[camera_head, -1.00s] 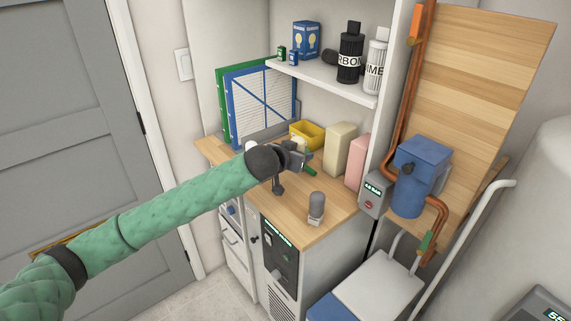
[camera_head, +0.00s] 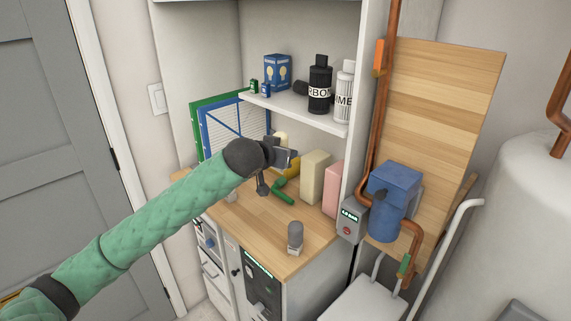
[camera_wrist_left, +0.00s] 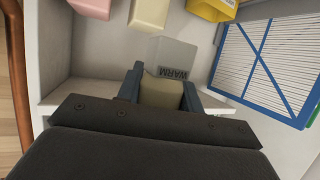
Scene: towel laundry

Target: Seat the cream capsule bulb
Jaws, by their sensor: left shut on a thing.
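My left gripper (camera_head: 292,158) is over the back of the wooden counter. In the left wrist view its fingers (camera_wrist_left: 160,88) are shut on a cream, rounded thing, which looks like the cream capsule bulb (camera_wrist_left: 160,93). A pale cream rounded shape (camera_head: 281,138) shows just above the gripper in the head view. In the wrist view a grey block marked WARM (camera_wrist_left: 172,56) is right beyond the held bulb; I cannot tell if they touch. A grey capsule (camera_head: 295,230) stands upright on a pale base near the counter's front. My right gripper is not in view.
Cream (camera_head: 314,175) and pink (camera_head: 332,189) blocks stand right of the gripper. A yellow bin (camera_wrist_left: 212,8) and blue-framed filter (camera_wrist_left: 268,70) are near the wall. A green piece (camera_head: 283,196) lies on the counter (camera_head: 262,215). A shelf (camera_head: 300,110) hangs above.

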